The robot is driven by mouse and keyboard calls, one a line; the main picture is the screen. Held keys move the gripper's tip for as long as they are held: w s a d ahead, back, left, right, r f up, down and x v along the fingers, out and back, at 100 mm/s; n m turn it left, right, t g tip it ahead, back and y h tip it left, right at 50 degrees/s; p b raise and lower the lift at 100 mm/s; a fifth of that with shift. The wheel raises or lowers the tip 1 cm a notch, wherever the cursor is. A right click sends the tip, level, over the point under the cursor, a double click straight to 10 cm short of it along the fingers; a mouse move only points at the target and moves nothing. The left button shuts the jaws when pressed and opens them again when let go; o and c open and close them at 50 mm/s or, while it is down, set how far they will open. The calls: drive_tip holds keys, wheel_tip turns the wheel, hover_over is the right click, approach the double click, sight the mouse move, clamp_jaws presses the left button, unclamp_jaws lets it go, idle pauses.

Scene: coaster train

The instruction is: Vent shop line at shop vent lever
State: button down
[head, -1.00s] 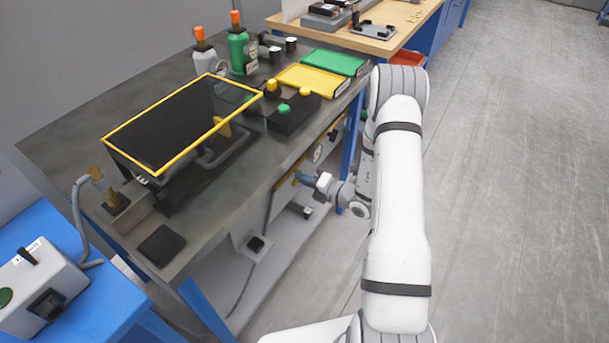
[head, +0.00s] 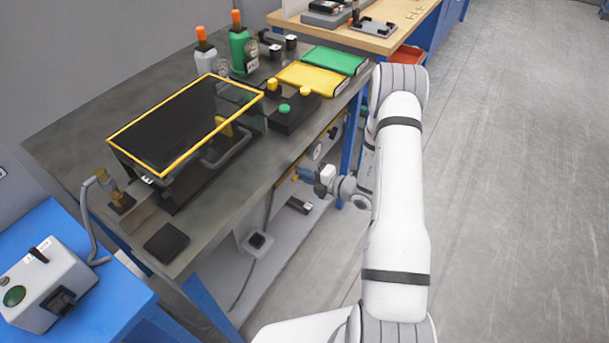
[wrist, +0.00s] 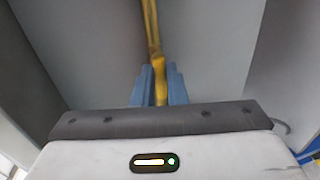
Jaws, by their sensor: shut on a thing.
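My gripper (head: 303,174) is below the front edge of the dark workbench, beside the gauge and yellow pipework under the bench top. In the wrist view, the blue fingers (wrist: 160,88) are shut on a yellow lever (wrist: 160,72). The lever runs away from between the fingers up to the top of the view, along a grey surface. In the head view the lever itself is too small and hidden to make out clearly. A round gauge (head: 316,151) sits just above my gripper under the bench.
The workbench (head: 70,150) carries a yellow-framed clear cover (head: 185,120), a dark box with green and yellow buttons (head: 293,112), a green tray (head: 333,60) and a yellow tray (head: 312,77). A grey box (head: 45,285) stands on a blue table. Open floor (head: 510,180) lies right.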

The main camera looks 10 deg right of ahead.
drive_tip(key=c, duration=1.5)
unclamp_jaws()
drive_tip(key=shift+o, duration=0.2)
drive_tip(key=shift+d, duration=0.1)
drive_tip(key=v, duration=0.7)
drive_tip(key=shift+s+d, duration=0.25)
drive_tip(key=shift+s, duration=0.05)
drive_tip(key=shift+r, duration=0.1)
